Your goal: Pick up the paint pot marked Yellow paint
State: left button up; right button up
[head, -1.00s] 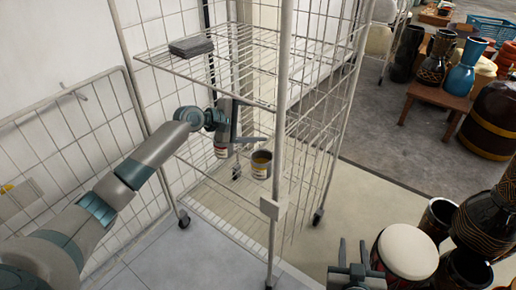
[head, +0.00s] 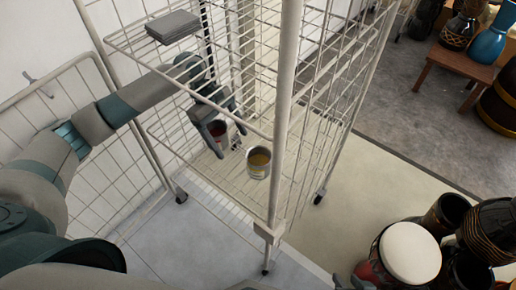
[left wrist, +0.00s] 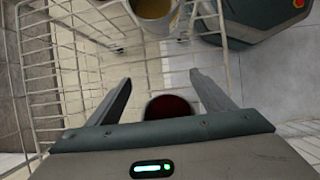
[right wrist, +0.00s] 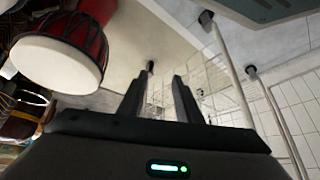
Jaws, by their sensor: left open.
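A paint pot with yellow paint (head: 258,162) stands upright in the wire cage trolley, near its front post; its label is too small to read. It also shows at the top edge of the left wrist view (left wrist: 154,9). A second pot with dark red paint (head: 216,129) stands to its left. My left gripper (head: 231,143) is open, with its fingers either side of the red pot. The red pot also shows between the fingers in the left wrist view (left wrist: 170,106); I cannot tell whether they touch it. My right gripper (right wrist: 158,78) is open and empty.
The wire cage trolley (head: 287,110) has mesh sides, a front post and an upper shelf holding a grey stack (head: 172,27). Several drums, including a white-topped one (head: 409,252), stand at lower right. Open floor (head: 370,190) lies between trolley and drums.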

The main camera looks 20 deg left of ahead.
aim_at(250, 161)
pick_arm(q)
jog(key=shift+s+a+g, duration=0.25)
jog(key=shift+a+g, duration=0.05)
jog(key=shift+a, duration=0.25)
jog(key=shift+d, duration=0.15)
jog(key=shift+s+d, duration=0.45)
jog(key=shift+d, duration=0.7)
jog(key=shift+s+d, duration=0.4)
jog(key=shift+d, duration=0.75)
jog(key=shift+s+d, duration=0.45)
jog(key=shift+d, duration=0.7)
